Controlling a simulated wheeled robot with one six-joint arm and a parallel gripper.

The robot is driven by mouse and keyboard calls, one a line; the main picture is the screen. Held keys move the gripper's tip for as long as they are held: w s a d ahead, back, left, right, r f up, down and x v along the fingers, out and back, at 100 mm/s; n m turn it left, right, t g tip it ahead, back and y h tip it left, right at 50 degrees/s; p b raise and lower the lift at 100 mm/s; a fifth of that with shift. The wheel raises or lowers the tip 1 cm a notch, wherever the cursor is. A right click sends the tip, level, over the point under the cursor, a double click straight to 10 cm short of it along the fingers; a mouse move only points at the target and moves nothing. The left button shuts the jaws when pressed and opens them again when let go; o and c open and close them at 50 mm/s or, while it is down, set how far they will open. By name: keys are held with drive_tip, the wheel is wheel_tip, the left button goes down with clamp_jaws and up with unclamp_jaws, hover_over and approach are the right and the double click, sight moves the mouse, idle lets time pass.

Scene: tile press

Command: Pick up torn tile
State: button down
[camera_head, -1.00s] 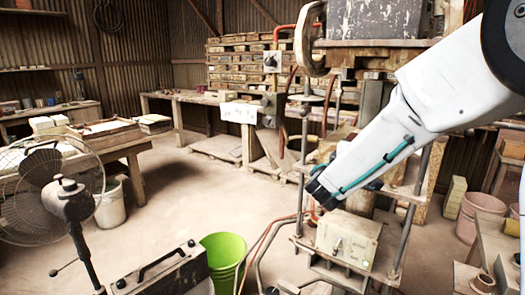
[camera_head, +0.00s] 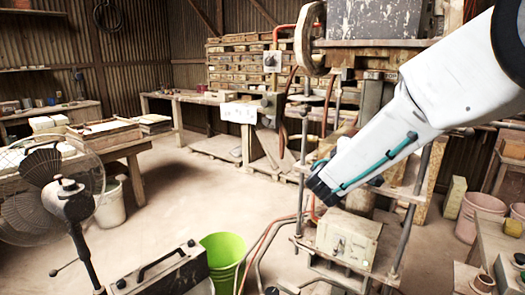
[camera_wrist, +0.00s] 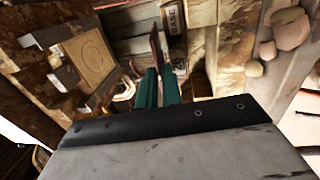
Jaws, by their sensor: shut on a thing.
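My gripper shows in the wrist view (camera_wrist: 158,82) as two green fingers, closed on a thin, dark reddish piece seen edge-on, which I take to be the torn tile (camera_wrist: 156,45). The piece sticks out beyond the fingertips, and its face and torn edge cannot be made out. In the head view the dark end of my wrist is just above and left of the cream box on the press, and the fingers and tile cannot be made out there.
The press frame (camera_head: 300,175) stands close around my wrist, with the cream box (camera_head: 347,238) below. A green bucket (camera_head: 222,258) and a fan (camera_head: 65,205) stand to the left. Rounded stones (camera_wrist: 289,28) lie at upper right in the wrist view. The middle floor is clear.

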drive_tip(key=shift+s+a+r, duration=0.1)
drive_tip(key=r+v, duration=0.1)
drive_tip(key=v, duration=1.2)
drive_tip(key=shift+s+a+r, duration=0.15)
drive_tip(key=shift+s+r, duration=0.05)
drive_tip(key=shift+s, duration=0.25)
idle(0.5)
